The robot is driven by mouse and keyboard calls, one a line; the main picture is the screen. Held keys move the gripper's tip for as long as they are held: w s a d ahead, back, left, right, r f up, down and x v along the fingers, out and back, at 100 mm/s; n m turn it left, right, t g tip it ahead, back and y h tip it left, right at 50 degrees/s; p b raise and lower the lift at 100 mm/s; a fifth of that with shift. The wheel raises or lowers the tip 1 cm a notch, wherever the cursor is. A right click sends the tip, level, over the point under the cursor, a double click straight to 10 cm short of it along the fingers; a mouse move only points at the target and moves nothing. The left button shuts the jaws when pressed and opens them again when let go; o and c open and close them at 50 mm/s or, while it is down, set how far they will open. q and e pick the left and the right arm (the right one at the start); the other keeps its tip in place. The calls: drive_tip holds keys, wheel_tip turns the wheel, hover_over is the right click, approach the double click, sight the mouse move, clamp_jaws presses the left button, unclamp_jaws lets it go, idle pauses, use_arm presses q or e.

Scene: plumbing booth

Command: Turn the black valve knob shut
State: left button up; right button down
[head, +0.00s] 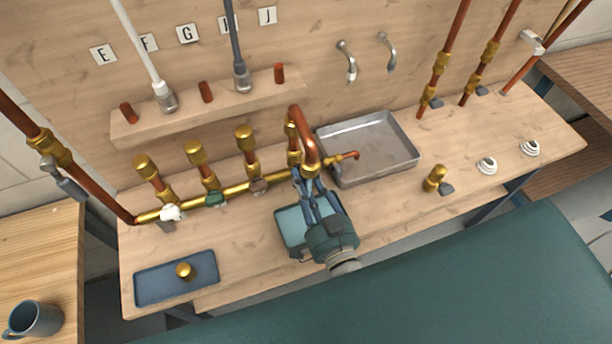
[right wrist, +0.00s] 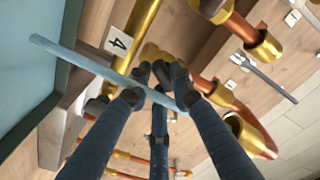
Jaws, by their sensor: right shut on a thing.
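My right gripper (head: 308,178) is at the manifold's right end, below the bent copper pipe (head: 305,140). In the right wrist view its fingers (right wrist: 163,78) are closed together on something dark beside the brass pipework. I take this as the black valve knob; the fingers hide nearly all of it, so its turn angle cannot be told. My left gripper is not in view.
A metal basin (head: 395,158) stands just right of the gripper. A teal-topped tray (head: 291,226) lies partly under my right gripper. A blue tray (head: 150,288) holding a brass piece (head: 184,270) is at the front left. A brass valve (head: 435,178) stands to the right.

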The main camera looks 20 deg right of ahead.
drive_tip(key=m, duration=1.1)
drive_tip(key=shift+a+f+m+b, duration=0.2)
drive_tip(key=shift+m+b, duration=0.1)
drive_tip(key=shift+b, duration=0.1)
drive_tip(key=shift+r, duration=0.1)
drive_tip(key=c, duration=1.5)
unclamp_jaws()
drive_tip(key=s, duration=1.2)
drive_tip(key=shift+d, duration=0.2)
